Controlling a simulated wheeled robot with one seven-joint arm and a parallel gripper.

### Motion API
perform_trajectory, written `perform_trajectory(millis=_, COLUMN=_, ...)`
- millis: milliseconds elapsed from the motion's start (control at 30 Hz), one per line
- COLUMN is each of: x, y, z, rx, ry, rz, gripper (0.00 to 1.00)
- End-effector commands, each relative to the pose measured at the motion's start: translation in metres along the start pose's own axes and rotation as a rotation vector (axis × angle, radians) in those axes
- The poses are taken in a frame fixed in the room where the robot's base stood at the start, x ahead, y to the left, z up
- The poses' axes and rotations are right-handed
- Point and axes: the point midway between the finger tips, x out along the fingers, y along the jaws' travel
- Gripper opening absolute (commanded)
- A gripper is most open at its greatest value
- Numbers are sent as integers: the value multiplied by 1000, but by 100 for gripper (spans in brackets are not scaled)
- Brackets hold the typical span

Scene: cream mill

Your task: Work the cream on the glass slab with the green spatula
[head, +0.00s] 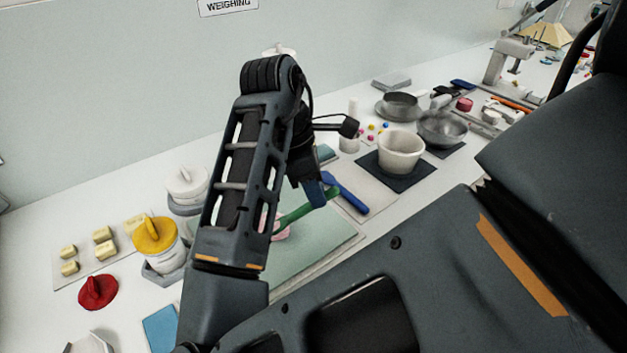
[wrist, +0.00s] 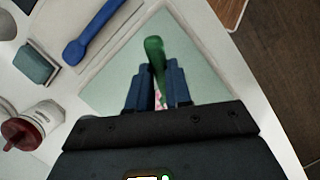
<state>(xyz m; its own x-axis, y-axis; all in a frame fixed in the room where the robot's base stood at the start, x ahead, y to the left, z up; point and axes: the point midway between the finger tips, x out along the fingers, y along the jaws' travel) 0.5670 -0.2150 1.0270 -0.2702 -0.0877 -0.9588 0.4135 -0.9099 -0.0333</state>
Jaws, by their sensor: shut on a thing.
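The glass slab (head: 318,240) is pale green and lies flat on the white bench, partly hidden behind my arm. It also fills the middle of the wrist view (wrist: 205,70). The green spatula (head: 296,213) is held in my gripper (wrist: 160,88), whose blue fingers are shut on it. In the wrist view the green spatula (wrist: 154,52) stands out beyond the fingertips over the slab. A little pink cream (head: 281,229) shows on the slab beside my arm; most of it is hidden. I cannot tell whether the spatula touches the cream.
A blue spatula (head: 345,193) lies on a pale board right behind the slab. A white tub (head: 401,150) stands on a dark mat farther right.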

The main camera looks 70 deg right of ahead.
Motion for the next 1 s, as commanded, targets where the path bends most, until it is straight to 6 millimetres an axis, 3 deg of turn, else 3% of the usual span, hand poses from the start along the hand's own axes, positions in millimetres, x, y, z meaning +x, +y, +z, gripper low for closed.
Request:
perform_trajectory(millis=233, x=0, y=-5, z=0, rx=0, ry=0, rz=1, gripper=0)
perform_trajectory(millis=733, x=0, y=34, z=0, rx=0, ry=0, rz=2, gripper=0)
perform_trajectory(millis=1000, x=0, y=35, z=-1, rx=-1, ry=0, rz=2, gripper=0)
